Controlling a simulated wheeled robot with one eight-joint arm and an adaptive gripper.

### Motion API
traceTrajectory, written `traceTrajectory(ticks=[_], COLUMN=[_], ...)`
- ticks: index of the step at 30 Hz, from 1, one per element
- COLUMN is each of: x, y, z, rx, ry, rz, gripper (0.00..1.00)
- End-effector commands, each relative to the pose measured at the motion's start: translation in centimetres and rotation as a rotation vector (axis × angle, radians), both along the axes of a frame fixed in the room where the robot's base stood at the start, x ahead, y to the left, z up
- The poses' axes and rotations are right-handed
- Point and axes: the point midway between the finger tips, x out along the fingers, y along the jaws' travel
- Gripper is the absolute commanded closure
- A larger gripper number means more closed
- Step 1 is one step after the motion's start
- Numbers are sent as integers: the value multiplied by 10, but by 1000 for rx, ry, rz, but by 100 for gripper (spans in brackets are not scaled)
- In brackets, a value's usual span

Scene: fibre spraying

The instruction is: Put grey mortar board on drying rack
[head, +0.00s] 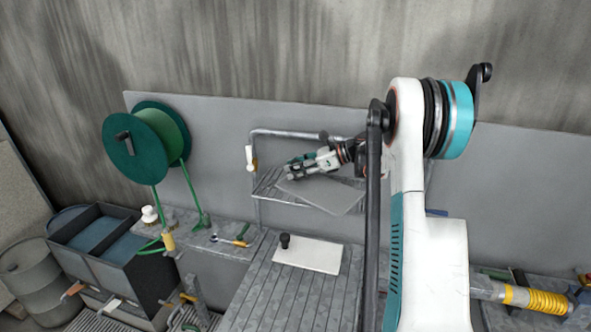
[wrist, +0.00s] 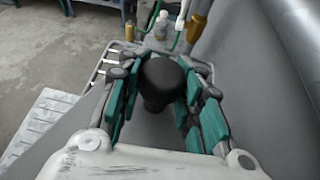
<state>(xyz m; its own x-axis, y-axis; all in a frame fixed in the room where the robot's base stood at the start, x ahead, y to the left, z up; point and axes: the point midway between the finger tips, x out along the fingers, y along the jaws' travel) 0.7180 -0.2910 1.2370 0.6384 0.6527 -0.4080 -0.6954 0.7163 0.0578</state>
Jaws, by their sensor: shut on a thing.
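My gripper (head: 297,168) is shut on the black knob (wrist: 162,80) of the grey mortar board (head: 335,195); the teal fingers stand on either side of the knob in the wrist view. The board is a flat grey plate, over the drying rack (head: 266,187), and its right side reaches past the rack's front edge. I cannot tell whether it touches the shelf. The rack is a slatted metal shelf with a tubular frame against the wall; its rim also shows in the wrist view (wrist: 103,62). The board hides much of the shelf.
A white board (head: 308,255) with a black knob lies on the slatted grey table (head: 270,300) below the rack. A green hose reel (head: 146,142) hangs at left above a ledge with small tools. A dark tank (head: 95,240) and a barrel (head: 38,285) stand further left.

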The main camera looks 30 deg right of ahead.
Motion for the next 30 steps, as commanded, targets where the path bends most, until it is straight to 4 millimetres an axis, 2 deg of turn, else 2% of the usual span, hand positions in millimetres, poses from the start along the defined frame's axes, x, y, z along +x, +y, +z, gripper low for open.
traceTrajectory(ticks=[9, 10, 12, 13, 24, 30], x=[0, 0, 0, 0, 0, -16], y=[0, 0, 0, 0, 0, -17], z=[-3, -3, -2, -2, 0, 10], rx=[1, 0, 0, 0, 0, 0], ry=[-1, 0, 0, 0, 0, 0], rz=[0, 0, 0, 0, 0, -3], gripper=[100, 64, 48, 47, 47, 47])
